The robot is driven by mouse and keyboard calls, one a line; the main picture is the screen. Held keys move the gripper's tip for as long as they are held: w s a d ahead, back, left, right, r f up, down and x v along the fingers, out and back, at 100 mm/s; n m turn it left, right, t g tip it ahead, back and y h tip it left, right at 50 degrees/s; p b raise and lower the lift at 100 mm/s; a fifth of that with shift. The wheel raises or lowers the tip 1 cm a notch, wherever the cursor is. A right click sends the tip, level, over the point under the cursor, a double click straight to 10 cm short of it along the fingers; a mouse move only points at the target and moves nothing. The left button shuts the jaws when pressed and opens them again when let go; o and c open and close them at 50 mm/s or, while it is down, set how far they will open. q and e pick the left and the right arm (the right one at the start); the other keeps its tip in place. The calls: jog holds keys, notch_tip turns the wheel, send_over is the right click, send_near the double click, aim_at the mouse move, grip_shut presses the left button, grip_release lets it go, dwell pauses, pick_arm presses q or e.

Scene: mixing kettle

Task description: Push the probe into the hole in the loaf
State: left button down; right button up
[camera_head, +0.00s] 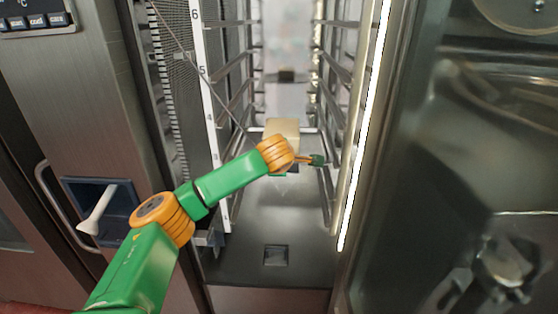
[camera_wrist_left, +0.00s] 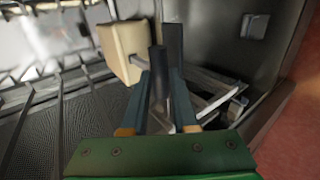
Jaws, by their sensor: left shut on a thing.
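The loaf (camera_head: 283,127) is a pale, box-shaped block inside the oven, partly hidden behind my left arm. In the left wrist view the loaf (camera_wrist_left: 122,48) is at upper left, just left of the fingertips. My left gripper (camera_head: 318,160) is at the loaf's right side. In the left wrist view the gripper (camera_wrist_left: 164,60) is shut on the probe. The probe's thin metal rod (camera_wrist_left: 138,62) runs from the fingers to the loaf's face. Its handle is mostly hidden between the fingers. The hole and the rod's depth cannot be made out. My right gripper is out of view.
Rack rails (camera_head: 340,95) line both oven side walls close to the gripper. The oven floor (camera_head: 275,215) in front is clear. The glass door (camera_head: 470,170) stands open at right. A thin cable (camera_head: 190,50) hangs down from upper left.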

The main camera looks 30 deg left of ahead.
pick_arm(q)
jog(key=shift+w+a+p, duration=0.4)
jog(key=shift+w+a, duration=0.05)
jog(key=shift+w, duration=0.3)
jog(key=shift+w+a+p, duration=0.35)
jog(key=shift+w+a, duration=0.1)
jog(key=shift+w, duration=0.25)
dwell(0.7)
jog(key=shift+c, duration=0.6)
grip_release()
jog(key=shift+r+p, duration=2.85)
jog(key=shift+r, duration=0.7)
jog(key=shift+f, duration=0.15)
